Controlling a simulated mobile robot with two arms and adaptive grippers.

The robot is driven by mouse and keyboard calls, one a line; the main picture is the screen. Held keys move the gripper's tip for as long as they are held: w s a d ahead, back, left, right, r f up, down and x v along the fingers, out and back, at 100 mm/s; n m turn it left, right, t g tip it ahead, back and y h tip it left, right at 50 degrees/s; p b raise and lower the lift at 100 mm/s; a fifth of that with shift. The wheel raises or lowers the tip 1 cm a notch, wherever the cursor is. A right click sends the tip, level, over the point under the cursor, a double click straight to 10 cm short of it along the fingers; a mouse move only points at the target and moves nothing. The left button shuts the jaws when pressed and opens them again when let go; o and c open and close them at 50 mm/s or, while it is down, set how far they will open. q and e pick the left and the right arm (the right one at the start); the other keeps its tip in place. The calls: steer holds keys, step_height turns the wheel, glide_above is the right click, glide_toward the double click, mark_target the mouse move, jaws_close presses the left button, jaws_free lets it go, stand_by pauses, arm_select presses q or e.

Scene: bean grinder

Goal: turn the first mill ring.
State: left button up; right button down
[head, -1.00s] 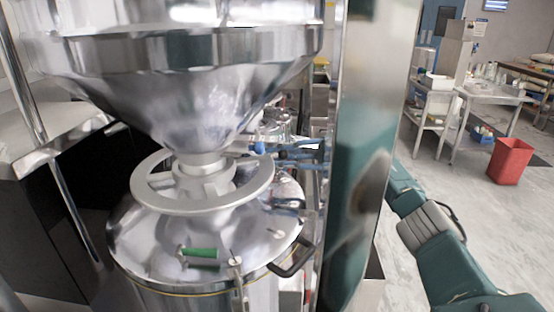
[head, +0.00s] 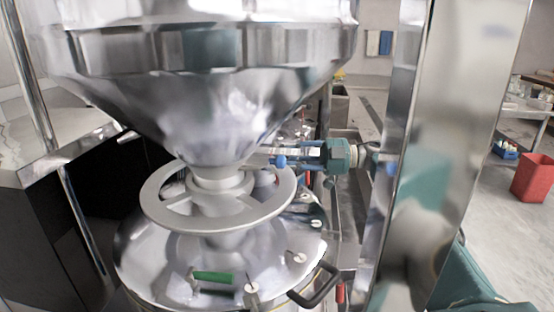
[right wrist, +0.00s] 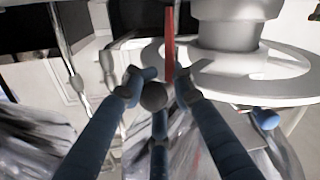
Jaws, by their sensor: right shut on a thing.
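The mill ring (head: 160,213) is a flat silver ring with spokes. It lies level around the neck below a large shiny funnel (head: 200,100). My right gripper (head: 279,160) reaches in from the right to the ring's back right rim. The exact contact is partly hidden by the fingers. My left gripper is not in view.
Below the ring is a steel lid with a green handle (head: 212,276) and a black side handle (head: 318,288). A shiny upright column (head: 430,150) stands to the right. A dark cabinet (head: 45,230) is on the left. A red bin (head: 535,178) stands far right on open floor.

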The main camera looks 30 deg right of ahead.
steer(key=shift+w+a+r, duration=0.1)
steer(key=shift+w+r, duration=0.05)
steer(key=shift+r, duration=0.25)
steer(key=c, duration=1.5)
jaws_free()
steer(key=shift+a, duration=0.1)
steer(key=shift+a+f, duration=0.1)
steer(key=shift+a, duration=0.05)
